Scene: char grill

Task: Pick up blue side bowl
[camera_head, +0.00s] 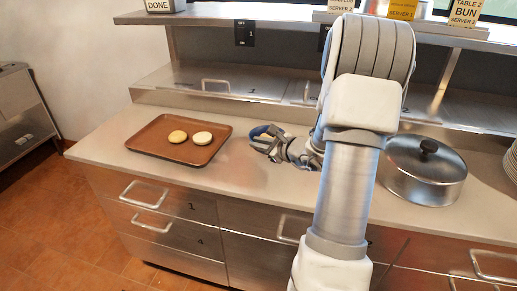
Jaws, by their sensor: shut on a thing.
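The blue side bowl (259,131) shows as a small dark blue patch at my gripper, above the steel counter. Most of it is hidden by the fingers. My gripper (266,146) is at the middle of the view, right of the brown tray, and is shut on the bowl. It is too small to tell whether the bowl touches the counter.
A brown tray (150,140) with two bun halves (190,137) lies on the counter to the left. A lidded steel pot (424,176) stands to the right, with stacked plates (511,162) at the right edge. A steel shelf (215,12) runs above the back.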

